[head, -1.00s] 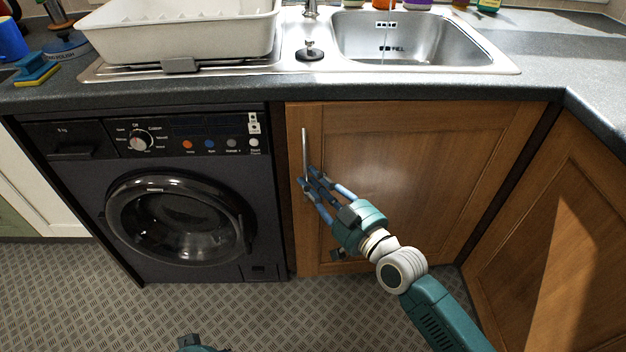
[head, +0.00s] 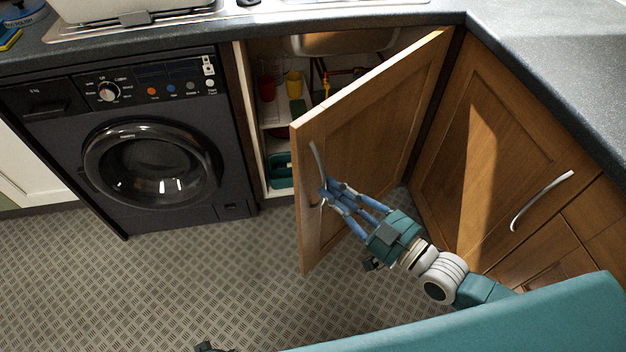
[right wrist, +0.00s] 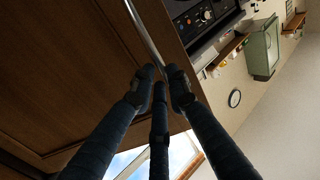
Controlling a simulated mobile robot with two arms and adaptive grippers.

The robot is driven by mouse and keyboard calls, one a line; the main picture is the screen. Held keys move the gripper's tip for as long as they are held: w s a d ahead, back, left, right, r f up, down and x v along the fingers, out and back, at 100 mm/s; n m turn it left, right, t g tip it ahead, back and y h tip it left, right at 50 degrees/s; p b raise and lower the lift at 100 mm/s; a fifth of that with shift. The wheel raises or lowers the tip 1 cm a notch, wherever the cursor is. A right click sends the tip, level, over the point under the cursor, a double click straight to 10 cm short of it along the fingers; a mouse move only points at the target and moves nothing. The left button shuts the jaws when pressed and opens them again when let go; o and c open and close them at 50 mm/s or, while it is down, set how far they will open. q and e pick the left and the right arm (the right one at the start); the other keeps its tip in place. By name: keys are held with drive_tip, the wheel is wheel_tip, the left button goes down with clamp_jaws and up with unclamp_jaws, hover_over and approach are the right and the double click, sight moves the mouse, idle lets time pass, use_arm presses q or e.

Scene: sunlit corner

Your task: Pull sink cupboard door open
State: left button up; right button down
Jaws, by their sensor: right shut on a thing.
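The wooden sink cupboard door (head: 370,130) stands well open, swung out from its hinges on the right. Its metal bar handle (head: 316,160) is near the door's free edge. My right gripper (head: 326,192) is shut on the handle at its lower part. In the right wrist view the fingers (right wrist: 160,88) close around the handle (right wrist: 140,32), with the door's wood (right wrist: 70,70) at the left. Only a small dark piece at the bottom edge of the head view may be my left arm; its gripper cannot be made out.
Inside the cupboard (head: 275,120) are a red cup (head: 267,86), a yellow cup (head: 293,84), pipes and a green tub (head: 281,170). The washing machine (head: 140,140) stands left. Another cupboard door (head: 490,150) with a handle (head: 541,200) is close at right. The floor (head: 150,280) in front is clear.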

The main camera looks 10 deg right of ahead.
drive_tip(key=c, duration=2.2)
unclamp_jaws()
drive_tip(key=shift+d+r, duration=0.2)
drive_tip(key=shift+d, duration=0.55)
drive_tip(key=o, duration=0.4)
drive_tip(key=shift+w+d+f, duration=0.1)
drive_tip(key=shift+w, duration=0.15)
drive_tip(key=shift+o, duration=1.2)
drive_tip(key=shift+w+f, duration=0.15)
drive_tip(key=shift+w, duration=0.1)
drive_tip(key=v, duration=1.2)
drive_tip(key=shift+a, duration=0.25)
drive_tip(key=shift+s, duration=0.1)
